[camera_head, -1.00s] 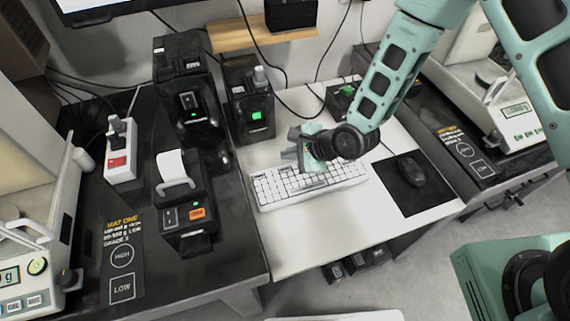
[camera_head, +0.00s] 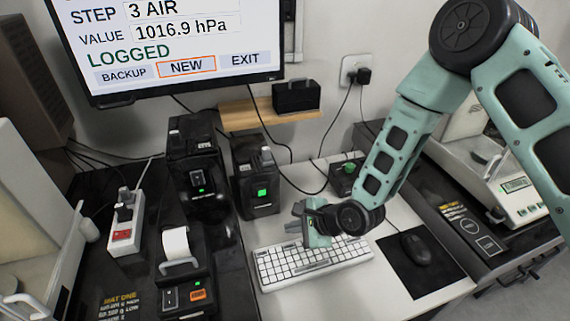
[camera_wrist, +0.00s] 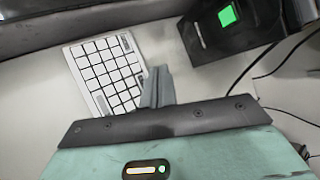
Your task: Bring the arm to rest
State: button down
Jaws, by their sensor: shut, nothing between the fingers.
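My gripper (camera_head: 299,221) is at the end of my green arm, above the back edge of the white keyboard (camera_head: 285,268) in the head view. Its fingers are together with nothing between them. In the wrist view the closed fingers (camera_wrist: 157,88) point toward the keyboard (camera_wrist: 104,72), beside its right edge. I cannot tell exactly how high the fingers are above the white desk.
Black boxes with green lights (camera_head: 257,180) stand behind the keyboard. A label printer (camera_head: 183,270) is left, a mouse (camera_head: 416,249) on a black pad right. A balance (camera_head: 515,195) stands far right. A wall screen (camera_head: 180,45) reads STEP 3 AIR, LOGGED.

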jog(key=s+d+r+n+g+h, duration=0.1)
jog(key=s+d+r+n+h, duration=0.1)
jog(key=s+r+n, duration=0.35)
jog(key=s+d+r+n+g+h, duration=0.1)
jog(key=s+d+r+n+h, duration=0.15)
jog(key=r+n, duration=0.55)
jog(key=s+d+r+n+g+h, duration=0.1)
jog(key=s+d+r+n, duration=0.2)
jog(key=s+r+n, duration=0.2)
jog(key=s+d+r+n+g+h, duration=0.1)
jog(key=s+d+r+n, duration=0.2)
jog(key=s+r, duration=0.3)
jog(key=s+n, duration=0.1)
jog(key=s, duration=0.3)
jog(key=shift+s+d+n+g+h, duration=0.15)
jog(key=shift+s+n+g+h, duration=0.2)
jog(key=shift+g, duration=0.05)
